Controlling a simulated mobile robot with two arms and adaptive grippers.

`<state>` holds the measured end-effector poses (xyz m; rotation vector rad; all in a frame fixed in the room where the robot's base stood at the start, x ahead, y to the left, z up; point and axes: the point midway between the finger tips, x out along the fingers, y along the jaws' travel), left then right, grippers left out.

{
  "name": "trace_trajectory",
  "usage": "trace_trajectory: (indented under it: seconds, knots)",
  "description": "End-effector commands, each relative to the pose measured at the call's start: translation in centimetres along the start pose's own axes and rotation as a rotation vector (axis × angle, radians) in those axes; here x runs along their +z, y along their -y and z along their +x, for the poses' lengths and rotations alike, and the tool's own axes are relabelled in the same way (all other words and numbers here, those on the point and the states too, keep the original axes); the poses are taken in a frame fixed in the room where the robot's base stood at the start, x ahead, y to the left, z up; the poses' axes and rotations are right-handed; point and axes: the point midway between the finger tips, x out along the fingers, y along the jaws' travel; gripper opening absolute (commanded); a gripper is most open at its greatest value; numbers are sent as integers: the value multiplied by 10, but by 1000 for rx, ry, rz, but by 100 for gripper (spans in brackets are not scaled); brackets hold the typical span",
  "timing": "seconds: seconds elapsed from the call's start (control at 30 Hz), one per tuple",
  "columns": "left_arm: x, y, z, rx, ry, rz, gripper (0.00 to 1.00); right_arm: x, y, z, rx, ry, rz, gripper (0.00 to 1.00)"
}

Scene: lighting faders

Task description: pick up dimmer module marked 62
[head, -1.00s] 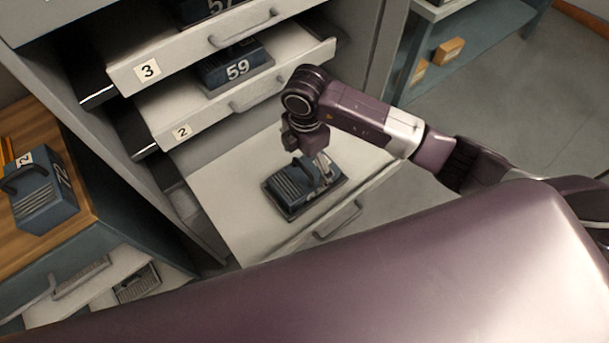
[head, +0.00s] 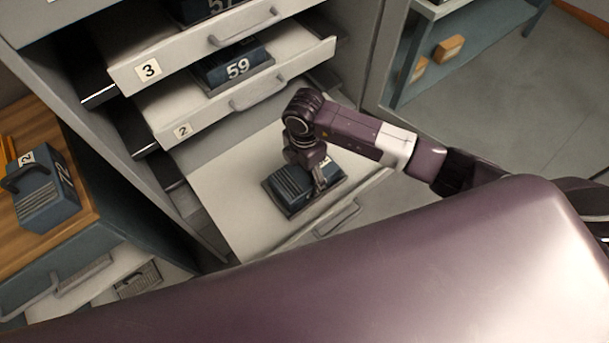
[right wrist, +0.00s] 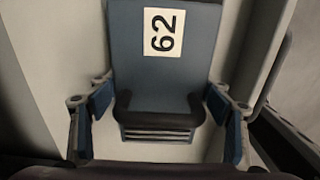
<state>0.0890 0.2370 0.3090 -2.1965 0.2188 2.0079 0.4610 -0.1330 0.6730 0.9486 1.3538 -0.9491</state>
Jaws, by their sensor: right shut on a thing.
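The dimmer module marked 62 (head: 288,187) is a dark blue block with a ribbed side, in the lowest pulled-out drawer (head: 222,190) in the head view. In the right wrist view its white label (right wrist: 163,32) reads 62, and its black handle (right wrist: 160,117) lies between the fingers. My right gripper (head: 320,182) is down at the module from above. In the right wrist view its two blue-padded fingers (right wrist: 160,104) flank the handle, and the gripper is shut on it. The arm hides part of the module's top in the head view. My left gripper is not in view.
Drawers labelled 2 (head: 196,117) and 3 (head: 190,54) stand open above; drawer 2 holds a module marked 59 (head: 238,68). A module marked 72 (head: 48,200) stands on a wooden top at the left. A shelf with small orange boxes (head: 449,50) is at the upper right.

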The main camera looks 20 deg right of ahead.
Motion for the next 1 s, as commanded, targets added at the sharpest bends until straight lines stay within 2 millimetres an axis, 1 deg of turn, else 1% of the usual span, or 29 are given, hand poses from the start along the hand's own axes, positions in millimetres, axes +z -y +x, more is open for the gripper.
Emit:
trace_trajectory:
  seconds: [0.03,0.3,0.4,0.63,0.77,0.87,1.0]
  knots:
    - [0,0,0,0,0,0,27,0,0,0,0,0,0,53]
    - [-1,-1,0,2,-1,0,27,0,0,0,0,0,0,23]
    - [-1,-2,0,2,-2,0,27,0,-2,-2,4,-1,0,14]
    - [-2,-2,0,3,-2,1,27,0,-2,-3,4,-1,0,14]
    - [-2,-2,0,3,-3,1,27,0,-2,-7,5,-2,0,14]
    - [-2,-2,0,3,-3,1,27,0,-3,-15,7,-2,0,14]
    - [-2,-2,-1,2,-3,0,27,0,-3,-34,9,-1,-2,14]
